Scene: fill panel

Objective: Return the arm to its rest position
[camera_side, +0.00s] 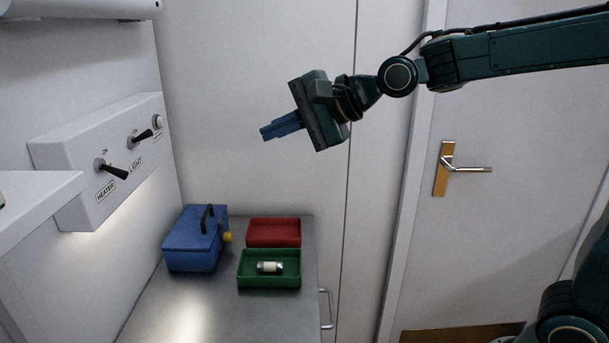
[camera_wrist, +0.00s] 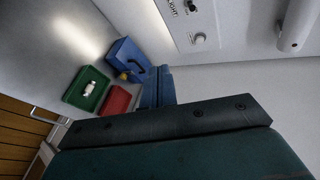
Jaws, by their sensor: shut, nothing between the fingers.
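My gripper (camera_side: 267,133) is shut and empty, with its blue fingers held together. It is in the air well above the metal counter, pointing left and slightly down in the side view. My dark green arm reaches in from the right edge. In the wrist view the blue fingers (camera_wrist: 158,88) show beyond the dark gripper body. They touch nothing that I can see.
A metal counter (camera_side: 200,315) bears a blue box (camera_side: 190,245) with a handle, a red tray (camera_side: 273,233) and a green tray (camera_side: 268,282). A small white-and-silver cylinder (camera_side: 269,267) lies in the green tray. A switch panel (camera_side: 75,150) is on the left wall.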

